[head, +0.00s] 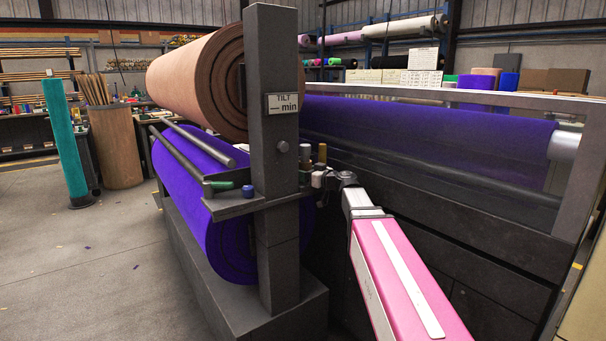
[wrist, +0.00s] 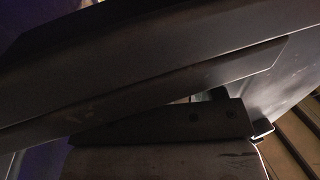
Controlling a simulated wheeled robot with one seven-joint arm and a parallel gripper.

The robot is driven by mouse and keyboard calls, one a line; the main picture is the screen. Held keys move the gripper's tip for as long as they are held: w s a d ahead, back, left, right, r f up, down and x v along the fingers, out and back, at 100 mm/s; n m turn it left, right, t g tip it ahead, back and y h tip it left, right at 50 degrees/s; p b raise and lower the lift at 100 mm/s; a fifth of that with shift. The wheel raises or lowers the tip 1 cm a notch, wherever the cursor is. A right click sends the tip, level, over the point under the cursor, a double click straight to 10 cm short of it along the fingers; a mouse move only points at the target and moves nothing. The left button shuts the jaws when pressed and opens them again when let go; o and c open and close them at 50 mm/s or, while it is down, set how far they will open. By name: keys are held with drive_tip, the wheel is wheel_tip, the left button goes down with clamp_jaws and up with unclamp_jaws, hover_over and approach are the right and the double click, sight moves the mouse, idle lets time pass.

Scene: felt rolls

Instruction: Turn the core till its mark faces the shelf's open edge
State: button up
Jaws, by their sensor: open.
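The small dark shelf (head: 235,208) juts from the grey post of the roll stand in the head view. A green piece (head: 222,185) and a short blue piece (head: 248,190) are on its left part. A pale upright piece (head: 304,153) and a yellowish one (head: 322,153) stand right of the post. I cannot tell which is the core, and I see no mark. My gripper (head: 328,179) is open at the shelf's right end, close to a small white part; contact is unclear.
The post (head: 272,150) carries a "TILT min" sign (head: 284,104). A brown felt roll (head: 195,75) sits above a purple one (head: 190,195). Another purple roll (head: 430,125) lies behind a dark frame at right. Floor at left is open.

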drive_tip(key=v, duration=0.9)
drive_tip(key=s+f+m+g+h, duration=0.2)
drive_tip(key=s+f+g+h, duration=0.15)
drive_tip(key=f, duration=0.75)
drive_tip(key=s+f+m+g+h, duration=0.2)
drive_tip(key=s+f+g, duration=0.15)
drive_tip(key=f, duration=0.75)
drive_tip(key=s+d+f+m+g+h, duration=0.2)
drive_tip(key=s+d+f+m+h, duration=0.1)
drive_tip(key=s+f, duration=0.4)
drive_tip(key=s+d+f+m+g+h, duration=0.2)
drive_tip(key=s+d+f+h, duration=0.3)
drive_tip(key=s+f, duration=0.2)
drive_tip(key=shift+f+m+g, duration=0.4)
drive_tip(key=shift+f, duration=0.55)
